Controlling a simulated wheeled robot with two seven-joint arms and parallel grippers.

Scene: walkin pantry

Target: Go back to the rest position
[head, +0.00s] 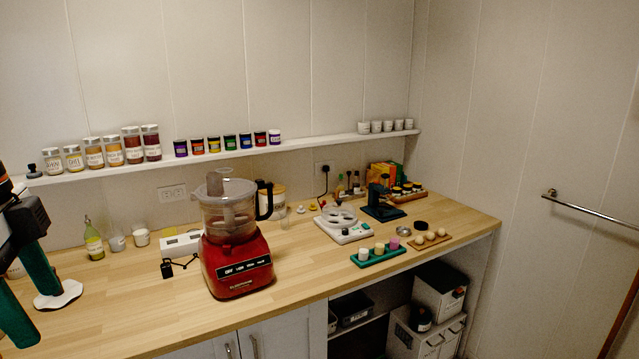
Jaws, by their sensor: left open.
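My left gripper (44,314) is at the left edge of the head view, over the left end of the wooden counter (130,310). My right gripper is not in view.
Bottles and cups stand at the back left. A wall shelf (300,142) holds jars. Green (378,255) and wooden trays sit to the right.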

